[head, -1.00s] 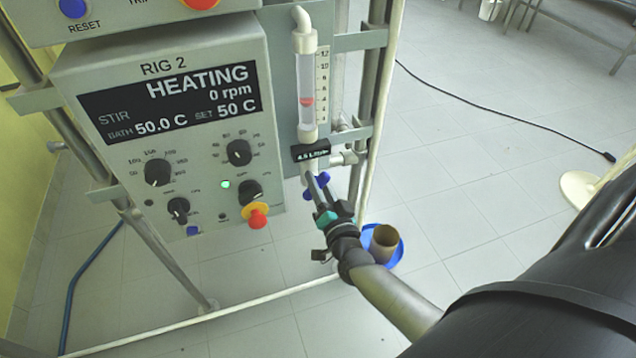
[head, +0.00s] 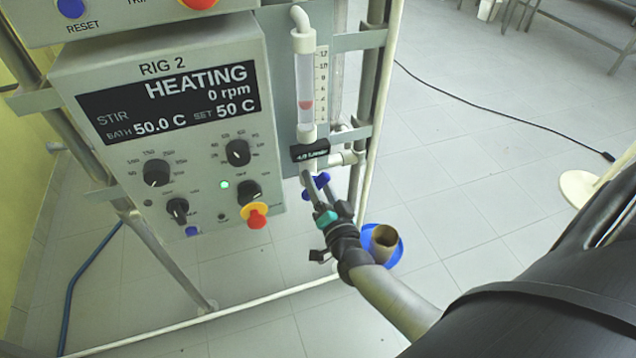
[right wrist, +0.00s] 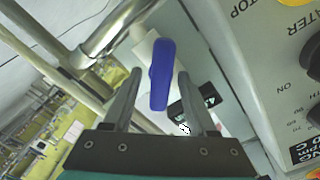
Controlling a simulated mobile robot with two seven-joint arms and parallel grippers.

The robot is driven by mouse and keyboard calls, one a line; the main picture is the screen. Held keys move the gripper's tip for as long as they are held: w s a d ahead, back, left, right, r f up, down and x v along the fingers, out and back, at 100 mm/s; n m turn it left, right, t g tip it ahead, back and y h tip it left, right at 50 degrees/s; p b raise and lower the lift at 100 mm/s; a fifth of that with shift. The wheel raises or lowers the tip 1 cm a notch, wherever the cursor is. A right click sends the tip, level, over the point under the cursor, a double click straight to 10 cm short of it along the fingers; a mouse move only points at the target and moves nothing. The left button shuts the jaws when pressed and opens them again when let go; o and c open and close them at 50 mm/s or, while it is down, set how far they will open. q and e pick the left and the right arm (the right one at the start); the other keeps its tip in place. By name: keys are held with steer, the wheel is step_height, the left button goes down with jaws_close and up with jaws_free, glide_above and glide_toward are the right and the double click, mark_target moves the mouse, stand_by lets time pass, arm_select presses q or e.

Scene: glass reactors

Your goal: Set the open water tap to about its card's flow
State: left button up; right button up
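The water tap has a blue lever handle (head: 317,183) below the flow tube on the rig; it also shows in the right wrist view (right wrist: 162,72). My right gripper (head: 318,190) is around the handle. In the right wrist view its fingers (right wrist: 160,75) stand apart on either side of the handle, with a small gap on each side. The flow tube (head: 306,85) has a red float (head: 306,105) low on its scale. A black label (head: 310,151) under the tube reads about 4.0 L/min, small and blurred. I cannot make out a separate flow card. My left gripper is out of view.
The RIG 2 control box (head: 165,120), with knobs and a red-yellow button (head: 256,217), stands just left of the tap. Rig posts and bars frame the tube. A brown cup (head: 384,243) sits on a blue dish (head: 368,235) behind my gripper. Open floor lies right.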

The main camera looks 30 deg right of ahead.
steer(key=shift+s, duration=0.1)
steer(key=p+v, duration=0.1)
steer(key=v, duration=1.4)
steer(key=shift+p, duration=0.35)
steer(key=shift+a+r, duration=0.1)
steer(key=shift+a, duration=0.05)
